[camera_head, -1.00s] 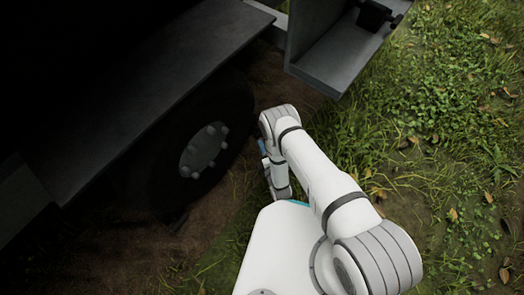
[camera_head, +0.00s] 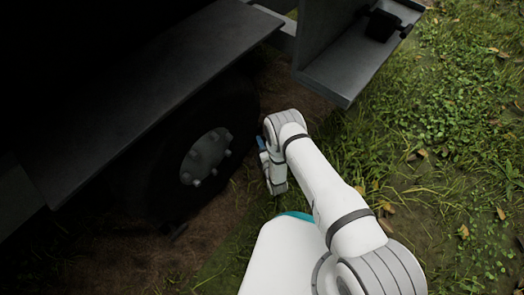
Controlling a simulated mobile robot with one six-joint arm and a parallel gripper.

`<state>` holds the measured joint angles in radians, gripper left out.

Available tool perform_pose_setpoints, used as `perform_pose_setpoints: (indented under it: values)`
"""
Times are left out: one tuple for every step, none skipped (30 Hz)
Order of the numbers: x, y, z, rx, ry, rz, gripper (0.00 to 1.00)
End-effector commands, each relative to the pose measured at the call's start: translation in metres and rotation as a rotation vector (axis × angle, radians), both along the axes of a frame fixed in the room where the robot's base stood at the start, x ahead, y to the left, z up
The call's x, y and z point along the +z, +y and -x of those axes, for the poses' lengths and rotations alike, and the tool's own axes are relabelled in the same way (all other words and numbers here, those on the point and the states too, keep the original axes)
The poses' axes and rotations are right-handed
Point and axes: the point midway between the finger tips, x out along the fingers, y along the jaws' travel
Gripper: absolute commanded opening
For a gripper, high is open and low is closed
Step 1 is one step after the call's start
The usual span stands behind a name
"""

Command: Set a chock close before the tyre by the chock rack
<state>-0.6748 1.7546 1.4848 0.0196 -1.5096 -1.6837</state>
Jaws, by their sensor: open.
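The tyre (camera_head: 234,108) stands upright on bare soil under the dark vehicle body, its grey hub (camera_head: 206,157) facing me. The chock rack (camera_head: 345,70) is a grey metal shelf at the top, right of the tyre. A black chock (camera_head: 381,25) lies on it. A small dark object (camera_head: 176,229) lies at the tyre's lower edge; it is too dark to tell whether it is a chock. My gripper (camera_head: 262,146) is beside the tyre's right side, mostly hidden by my wrist. It is open, and I see nothing held in it.
A grey ledge (camera_head: 150,100) of the vehicle overhangs the tyre at the left. Grass with fallen leaves (camera_head: 455,130) spreads openly to the right. Bare soil (camera_head: 215,215) lies clear in front of the tyre.

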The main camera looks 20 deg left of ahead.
Motion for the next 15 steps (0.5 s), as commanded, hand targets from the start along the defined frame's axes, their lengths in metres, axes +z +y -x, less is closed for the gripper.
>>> perform_pose_setpoints:
  values:
    - [0.0002,0.0003,-0.0002,0.0,0.0,0.0,0.49]
    - [0.0003,0.0004,-0.0001,0.0,0.0,0.0,0.49]
    - [0.0004,0.0003,0.0,0.0,0.0,0.0,0.49]
    - [0.0003,0.0004,0.0001,0.001,0.0,0.0,0.49]
    - [0.0004,0.0003,0.0002,0.001,0.0,0.0,0.49]
    - [0.0003,0.0004,0.0002,0.001,0.0,0.0,0.49]
    - [0.0004,0.0003,0.0003,0.001,0.0,0.0,0.46]
    - [0.0004,0.0004,0.0004,0.001,0.0,0.0,0.44]
    - [0.0004,0.0004,0.0004,0.001,0.0,0.0,0.4]
    - [0.0003,0.0005,0.0004,0.001,0.0,0.0,0.38]
    - [0.0003,0.0004,0.0005,0.001,0.0,0.0,0.36]
    - [0.0002,0.0005,0.0006,0.001,0.0,0.0,0.32]
    - [0.0002,0.0005,0.0006,0.001,0.0,0.0,0.3]
    - [0.0002,0.0006,0.0006,0.001,0.0,0.0,0.27]
    - [0.0002,0.0006,0.0006,0.001,0.0,0.0,0.24]
